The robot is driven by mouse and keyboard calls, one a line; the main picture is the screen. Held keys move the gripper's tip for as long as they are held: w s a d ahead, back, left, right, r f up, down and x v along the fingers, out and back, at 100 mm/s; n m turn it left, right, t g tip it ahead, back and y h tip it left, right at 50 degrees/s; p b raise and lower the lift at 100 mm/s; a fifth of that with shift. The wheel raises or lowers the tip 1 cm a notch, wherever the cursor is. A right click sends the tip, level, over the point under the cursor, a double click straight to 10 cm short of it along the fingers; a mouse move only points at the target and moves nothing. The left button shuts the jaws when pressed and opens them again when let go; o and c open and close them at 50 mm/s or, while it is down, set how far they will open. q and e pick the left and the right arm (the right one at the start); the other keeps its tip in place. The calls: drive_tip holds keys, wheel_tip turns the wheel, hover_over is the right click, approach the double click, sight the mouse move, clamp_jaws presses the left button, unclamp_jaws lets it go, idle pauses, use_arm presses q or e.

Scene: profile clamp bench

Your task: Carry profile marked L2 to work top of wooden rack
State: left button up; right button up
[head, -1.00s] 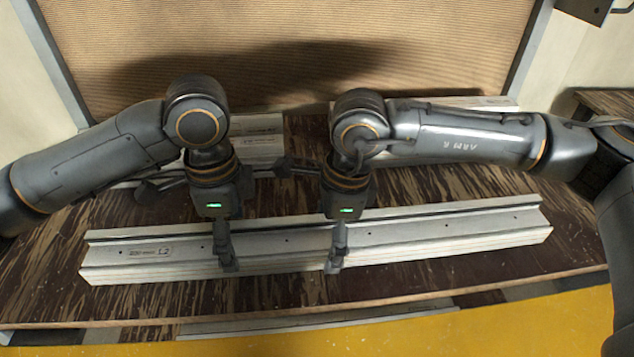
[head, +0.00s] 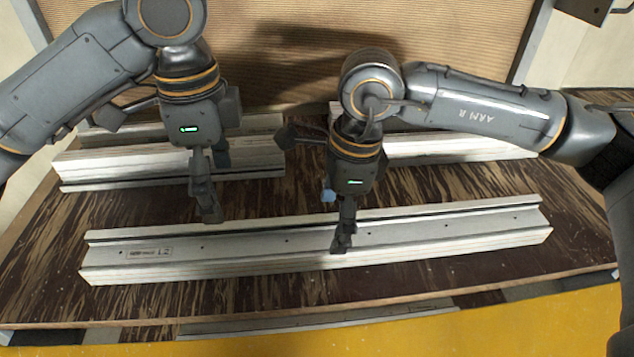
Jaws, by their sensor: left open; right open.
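The white profile marked L2 (head: 270,243) lies lengthwise across the front of the dark, streaked wooden top (head: 480,278). Its label shows near its left end. My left gripper (head: 209,206) is open and empty, raised above and behind the profile. My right gripper (head: 342,241) is open, with its fingertips at the middle of the profile; I cannot tell whether they touch it. Part of the profile is hidden behind the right fingers.
Another white profile (head: 110,165) lies at the back left, and one more (head: 460,147) at the back right behind my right arm. A ribbed brown panel (head: 290,40) stands behind. A yellow surface (head: 480,325) runs along the front, with a pale bar (head: 320,320) below the wooden edge.

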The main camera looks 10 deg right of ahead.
wheel_tip(320, 180, up, 7)
drive_tip(key=d, duration=0.1)
drive_tip(key=shift+f, duration=0.1)
idle(0.5)
